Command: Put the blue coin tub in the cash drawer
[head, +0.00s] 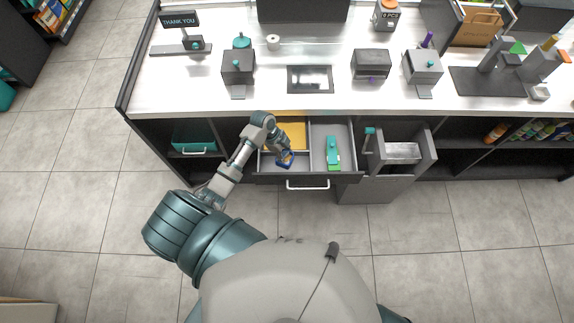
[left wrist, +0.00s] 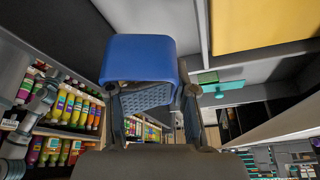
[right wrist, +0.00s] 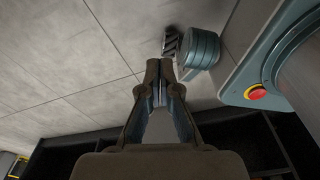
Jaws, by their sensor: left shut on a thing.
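I cannot tell whether the tub touches the drawer floor. My right gripper (right wrist: 159,70) shows only in the right wrist view. Its fingertips are together with nothing between them, above the tiled floor.
A yellow panel (head: 284,135) covers the back of the left compartment. A teal and green item (head: 333,150) lies in the right compartment. A grey open bin (head: 402,152) stands right of the drawer, a teal box (head: 194,136) on the shelf to the left. Dispensers line the white counter (head: 210,95).

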